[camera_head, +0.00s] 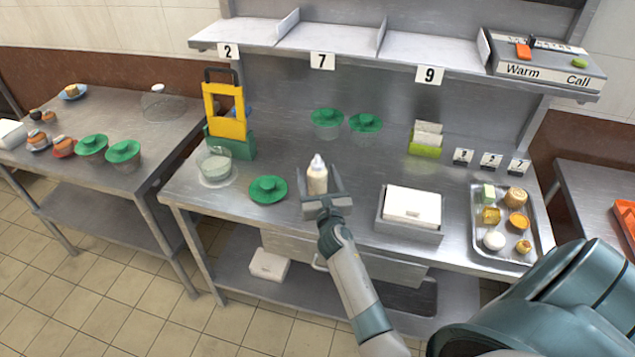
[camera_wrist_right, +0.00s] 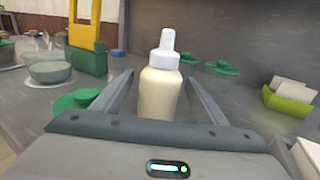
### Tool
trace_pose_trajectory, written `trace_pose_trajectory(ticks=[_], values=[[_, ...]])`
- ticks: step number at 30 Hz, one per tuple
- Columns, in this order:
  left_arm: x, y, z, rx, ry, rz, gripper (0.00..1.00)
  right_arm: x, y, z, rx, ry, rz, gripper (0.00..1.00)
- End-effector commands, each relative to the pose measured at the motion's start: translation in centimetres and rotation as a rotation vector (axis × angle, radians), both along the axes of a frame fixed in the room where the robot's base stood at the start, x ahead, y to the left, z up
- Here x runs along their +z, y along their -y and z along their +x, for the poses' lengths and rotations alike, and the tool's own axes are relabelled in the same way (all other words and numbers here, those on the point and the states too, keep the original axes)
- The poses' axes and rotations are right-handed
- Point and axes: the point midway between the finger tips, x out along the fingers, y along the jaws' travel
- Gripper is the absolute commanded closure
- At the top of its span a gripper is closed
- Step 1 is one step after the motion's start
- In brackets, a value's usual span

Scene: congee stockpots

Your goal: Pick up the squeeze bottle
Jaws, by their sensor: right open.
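The squeeze bottle (camera_head: 317,177) stands upright on the steel counter (camera_head: 300,220), with a cream-coloured body and a white nozzle cap. My right gripper (camera_head: 320,180) is open, with one finger on each side of the bottle. In the right wrist view the bottle (camera_wrist_right: 161,85) stands between the two spread fingers of my right gripper (camera_wrist_right: 160,95), with a visible gap on both sides. The lower part of the bottle is hidden behind the gripper's palm. My left gripper does not show.
A green lid (camera_head: 268,189) lies just left of the bottle, and a glass bowl (camera_head: 215,166) stands further left. A white box in a grey tray (camera_head: 409,228) is to the right, beside a metal tray of food (camera_head: 480,243). Green-lidded bowls (camera_head: 327,122) stand behind.

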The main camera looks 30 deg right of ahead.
Motion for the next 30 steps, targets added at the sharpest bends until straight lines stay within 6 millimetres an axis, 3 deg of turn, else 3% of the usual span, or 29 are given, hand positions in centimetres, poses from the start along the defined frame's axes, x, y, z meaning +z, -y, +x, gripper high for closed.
trace_pose_trajectory(ticks=[4, 9, 22, 30], values=[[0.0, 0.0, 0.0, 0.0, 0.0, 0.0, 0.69, 0.0, 0.0, 0.0, 0.0, 0.0, 0.0, 0.34], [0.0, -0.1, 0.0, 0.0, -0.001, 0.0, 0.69, 0.0, 0.0, 0.0, 0.0, 0.0, 0.0, 0.66], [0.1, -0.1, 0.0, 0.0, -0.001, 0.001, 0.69, 0.4, 0.1, 0.0, 0.0, 0.002, -0.002, 0.66], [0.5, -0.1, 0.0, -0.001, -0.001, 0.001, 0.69, 2.6, 0.0, 0.0, 0.002, 0.003, -0.006, 0.66]])
